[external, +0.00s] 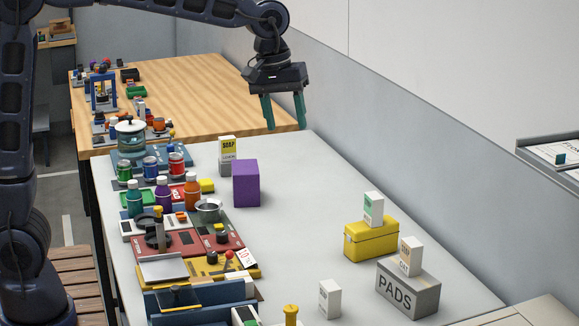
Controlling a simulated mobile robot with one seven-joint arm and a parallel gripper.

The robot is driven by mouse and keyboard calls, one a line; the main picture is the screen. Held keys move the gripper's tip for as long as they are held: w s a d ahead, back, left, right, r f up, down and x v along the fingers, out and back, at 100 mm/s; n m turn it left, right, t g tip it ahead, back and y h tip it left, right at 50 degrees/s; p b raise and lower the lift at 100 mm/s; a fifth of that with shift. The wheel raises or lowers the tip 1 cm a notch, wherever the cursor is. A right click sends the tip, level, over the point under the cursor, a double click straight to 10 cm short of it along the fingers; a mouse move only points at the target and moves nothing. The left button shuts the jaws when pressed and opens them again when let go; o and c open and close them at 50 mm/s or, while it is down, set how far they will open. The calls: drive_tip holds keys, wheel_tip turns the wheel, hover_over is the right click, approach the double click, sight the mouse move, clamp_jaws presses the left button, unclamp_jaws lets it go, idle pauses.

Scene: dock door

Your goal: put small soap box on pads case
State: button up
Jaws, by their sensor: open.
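The grey case marked PADS (396,296) sits at the front right. A small white box with an orange-yellow label (411,257) stands on top of it; its lettering is too small to read surely. My gripper (284,124) hangs in the air with its teal fingers pointing down and apart. It is open and empty, and appears to the right of and above the SOAP-labelled box.
The purple block (246,184) stands near the SOAP-labelled box. A yellow case (371,242) carries a white-and-green box (373,209). A white box (329,298) stands left of the PADS case. Jars, bottles and trays crowd the table's left side. The middle is clear; a wall (400,150) bounds the right.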

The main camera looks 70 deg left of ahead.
drive_tip(key=s+a+m+t, duration=0.1)
drive_tip(key=s+a+m, duration=0.15)
drive_tip(key=s, duration=0.75)
drive_tip(key=s+a+m+t, duration=0.1)
drive_tip(key=s+a+m, duration=0.15)
drive_tip(key=s, duration=0.75)
drive_tip(key=s+f+m, duration=0.2)
drive_tip(key=s+f, duration=0.1)
drive_tip(key=s, duration=0.4)
drive_tip(key=s+a+f+m, duration=0.1)
drive_tip(key=s+f+m, duration=0.2)
drive_tip(key=s, duration=0.5)
drive_tip(key=shift+a+t+y, duration=0.25)
drive_tip(key=shift+t+y, duration=0.05)
drive_tip(key=shift+t, duration=0.1)
